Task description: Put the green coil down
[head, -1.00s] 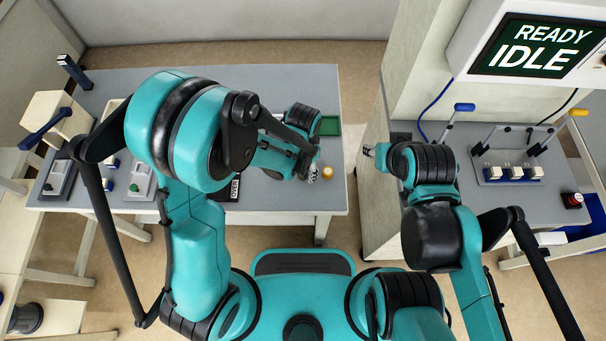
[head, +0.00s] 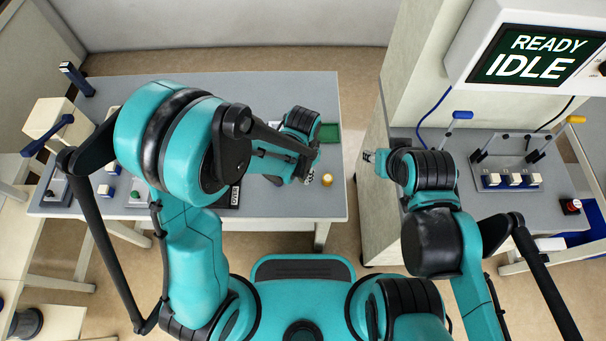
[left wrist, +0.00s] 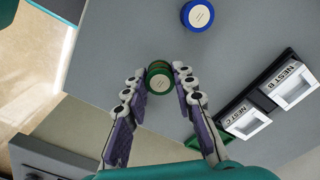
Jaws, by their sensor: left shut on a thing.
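The green coil (left wrist: 159,80) shows in the left wrist view as a small round part with a pale label on top. It lies between the fingertips of my left gripper (left wrist: 159,77), which is shut on it. An orange-brown part shows at the coil's far edge. In the head view my left gripper (head: 310,178) is low over the right side of the grey table (head: 285,205); the coil cannot be made out there. I cannot tell whether the coil touches the table. My right gripper (head: 369,157) is near the pale pillar, its finger opening too small to judge.
A blue coil (left wrist: 198,14) stands beyond my left fingertips. In the head view, an amber cylinder (head: 326,181) stands beside my left gripper and a green tray (head: 329,132) behind.

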